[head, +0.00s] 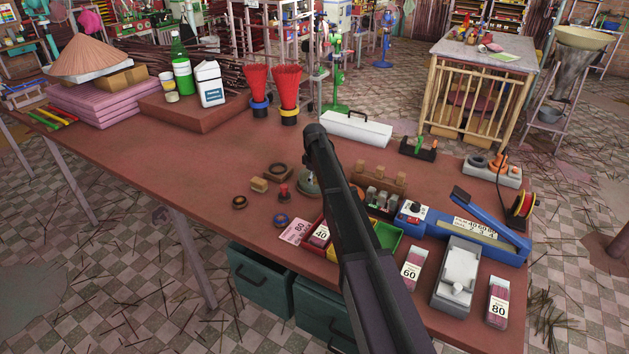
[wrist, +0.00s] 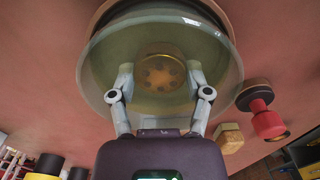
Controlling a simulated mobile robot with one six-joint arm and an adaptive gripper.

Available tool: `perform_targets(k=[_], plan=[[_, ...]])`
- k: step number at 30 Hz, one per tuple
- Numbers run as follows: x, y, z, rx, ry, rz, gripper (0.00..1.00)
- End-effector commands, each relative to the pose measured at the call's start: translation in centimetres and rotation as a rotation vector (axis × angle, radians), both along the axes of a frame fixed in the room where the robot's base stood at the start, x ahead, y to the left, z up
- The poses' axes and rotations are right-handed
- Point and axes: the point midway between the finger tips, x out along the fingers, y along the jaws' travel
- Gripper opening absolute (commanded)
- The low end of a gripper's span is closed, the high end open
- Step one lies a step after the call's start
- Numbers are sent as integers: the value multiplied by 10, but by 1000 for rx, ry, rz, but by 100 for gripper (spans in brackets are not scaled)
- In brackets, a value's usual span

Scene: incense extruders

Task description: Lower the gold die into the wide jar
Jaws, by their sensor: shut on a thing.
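The gold die (wrist: 160,76), a round disc with a ring of small dark marks, lies between the two fingertips of my gripper (wrist: 160,80) in the wrist view. My gripper is shut on it. The wide jar (wrist: 105,58), of clear greenish glass, surrounds the die and fingertips in that view. How deep the die is relative to the rim I cannot tell. In the head view a small part of the wide jar (head: 308,185) shows beside my arm, which hides my gripper and the die.
Trays, boxes and a blue sealer (head: 480,235) crowd the right. The tabletop (head: 190,150) is clear further left.

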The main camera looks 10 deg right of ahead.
Motion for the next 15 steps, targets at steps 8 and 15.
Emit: perform_targets(k=[8, 15], plan=[[0, 0, 0, 0, 0, 0, 100], [0, 0, 0, 0, 0, 0, 100]])
